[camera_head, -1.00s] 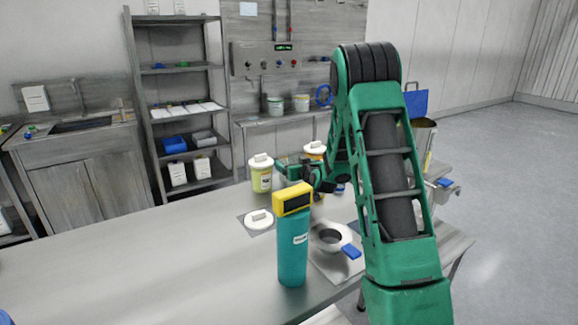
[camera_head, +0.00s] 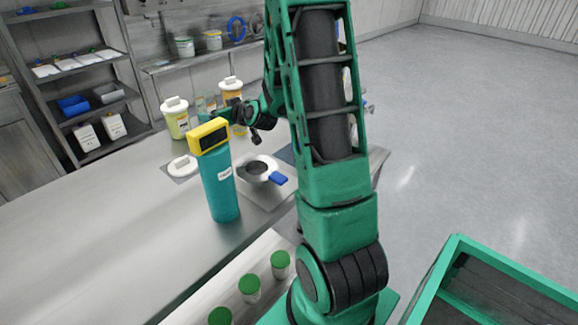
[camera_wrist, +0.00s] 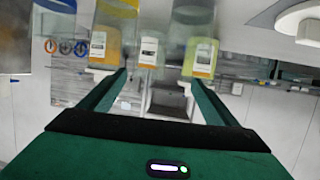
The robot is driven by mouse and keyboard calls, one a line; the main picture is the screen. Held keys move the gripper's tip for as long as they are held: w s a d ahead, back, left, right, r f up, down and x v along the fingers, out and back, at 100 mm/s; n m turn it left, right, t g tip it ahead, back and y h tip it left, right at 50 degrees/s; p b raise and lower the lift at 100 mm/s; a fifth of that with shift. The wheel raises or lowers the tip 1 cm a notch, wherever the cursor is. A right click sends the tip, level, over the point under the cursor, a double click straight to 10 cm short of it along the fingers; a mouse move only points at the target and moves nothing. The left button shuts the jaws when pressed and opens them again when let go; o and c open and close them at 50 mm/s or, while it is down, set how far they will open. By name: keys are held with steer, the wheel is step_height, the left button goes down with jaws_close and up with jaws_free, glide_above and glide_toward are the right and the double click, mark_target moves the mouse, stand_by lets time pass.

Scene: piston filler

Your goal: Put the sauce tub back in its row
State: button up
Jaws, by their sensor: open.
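Two lidded tubs stand upright at the table's far end: a yellow-green one (camera_head: 176,122) and an orange one (camera_head: 231,92), both with white lids. I cannot tell which is the sauce tub. My gripper (camera_head: 205,106) is open beside them, partly hidden by the device in front. The wrist view is upside down. I see nothing held.
A teal device with a yellow head (camera_head: 220,185) stands near my arm. Green-lidded jars (camera_head: 250,288) line a lower surface. A green bin (camera_head: 490,285) stands at the lower right.

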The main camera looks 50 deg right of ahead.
steer(key=s+a+m+g, duration=0.1)
steer(key=s+g, duration=0.2)
steer(key=s, duration=0.7)
steer(key=s+a+g, duration=0.2)
steer(key=s+g, duration=0.2)
steer(key=s, duration=0.6)
steer(key=s+a+m+g, duration=0.1)
steer(key=s+g, duration=0.3)
steer(key=s, duration=0.7)
steer(key=shift+a+f+m+y, duration=0.1)
steer(key=shift+a+m+y, duration=0.25)
steer(key=shift+a, duration=0.2)
steer(key=s+a+r+m+g+y, duration=0.1)
steer(key=s+a+m+g, duration=0.1)
steer(key=s, duration=1)
steer(key=shift+s+a+g, duration=0.35)
steer(key=shift+a+g, duration=0.05)
steer(key=shift+g, duration=0.4)
steer(key=shift+r+m, duration=0.1)
steer(key=shift+m, duration=0.15)
